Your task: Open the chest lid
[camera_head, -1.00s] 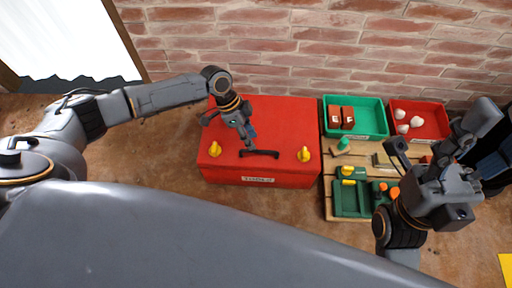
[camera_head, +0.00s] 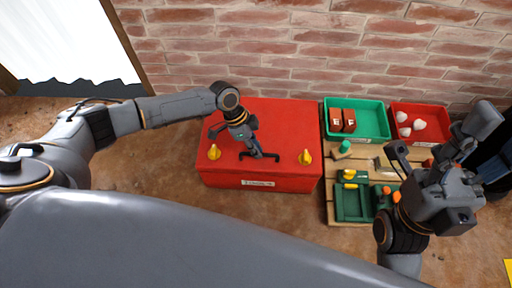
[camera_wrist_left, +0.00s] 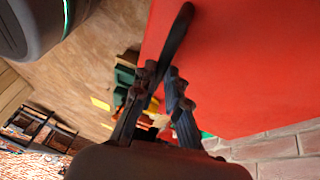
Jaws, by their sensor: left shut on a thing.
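The red chest (camera_head: 285,125) stands against the brick wall, its lid looking shut in the head view. A black bar handle (camera_head: 287,157) lies near the lid's front edge, between two yellow knobs, the left (camera_head: 214,152) and the right (camera_head: 305,157). My left gripper (camera_head: 260,153) is shut on the handle near its left part. In the left wrist view the black handle (camera_wrist_left: 176,42) runs between the fingers (camera_wrist_left: 162,76) against the red lid. My right gripper (camera_head: 440,132) is open and empty above the right side of the wooden bench.
The wooden bench (camera_head: 330,208) right of the chest holds a green bin (camera_head: 372,125) with brown blocks, a red bin (camera_head: 433,120) with pale lumps, and a green tray (camera_head: 350,204). The brick wall (camera_head: 300,50) is close behind. Floor shows in front.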

